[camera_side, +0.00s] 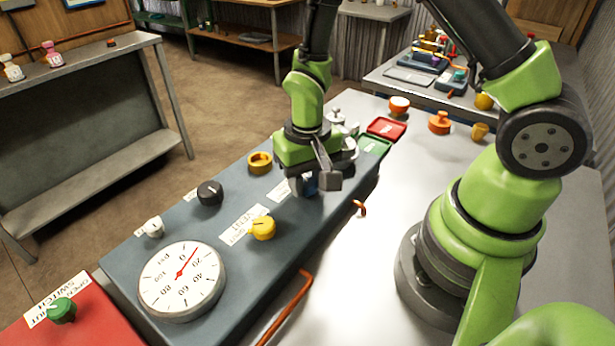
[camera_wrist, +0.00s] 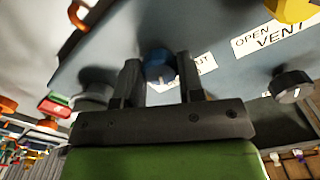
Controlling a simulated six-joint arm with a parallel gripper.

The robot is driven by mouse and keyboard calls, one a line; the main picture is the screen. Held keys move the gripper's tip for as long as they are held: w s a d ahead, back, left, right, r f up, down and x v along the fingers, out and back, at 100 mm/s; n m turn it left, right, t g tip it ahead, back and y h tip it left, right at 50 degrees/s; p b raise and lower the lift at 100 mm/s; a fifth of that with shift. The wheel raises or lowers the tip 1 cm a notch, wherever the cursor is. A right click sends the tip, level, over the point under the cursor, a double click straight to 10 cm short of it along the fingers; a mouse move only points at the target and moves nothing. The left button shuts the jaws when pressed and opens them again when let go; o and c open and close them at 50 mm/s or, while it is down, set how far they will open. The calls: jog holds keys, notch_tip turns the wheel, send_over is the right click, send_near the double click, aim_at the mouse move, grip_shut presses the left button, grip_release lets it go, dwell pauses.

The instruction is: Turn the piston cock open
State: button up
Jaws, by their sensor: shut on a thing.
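A blue knob (camera_wrist: 157,60) sits between my two fingers in the wrist view, on a blue-grey panel (camera_wrist: 225,85). It has a pale pointer mark at its near side. My gripper (camera_wrist: 158,76) is shut on this blue knob. In the side view my gripper (camera_side: 318,178) is low over the panel, and only a bit of the blue knob (camera_side: 310,187) shows behind a finger. The name of the cock is hidden.
A yellow knob (camera_side: 263,228) by the VENT label, a black knob (camera_side: 210,193) and a gauge (camera_side: 181,281) share the panel. Red (camera_side: 386,128) and green trays are behind. An orange pipe (camera_side: 287,308) runs along the front.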

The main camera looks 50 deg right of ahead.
aim_at(308, 182)
jog(key=shift+m, duration=1.7)
jog(key=o, duration=0.9)
notch_tip(308, 182, up, 10)
